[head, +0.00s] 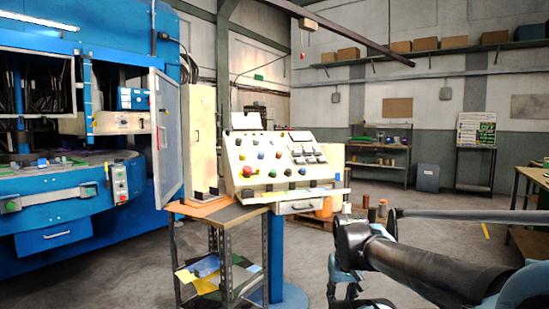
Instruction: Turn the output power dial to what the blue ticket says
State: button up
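The cream control console (283,163) stands near the middle on a blue pedestal (277,258). Its sloped face carries several coloured buttons and knobs and a block of small displays or switches (307,153) at upper right. The labels are too small to read, so I cannot tell which knob is the output power dial. My arm reaches in from the lower right; I cannot make out my gripper.
A metal cart (228,212) with papers and a blue item on its lower shelf stands left of the pedestal. A large blue machine (60,215) with an open door fills the left. Reddish spools (382,208) stand behind the console.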

aim_at(279, 153)
jog(key=u, duration=0.85)
jog(key=i, duration=1)
jog(key=z, duration=0.05)
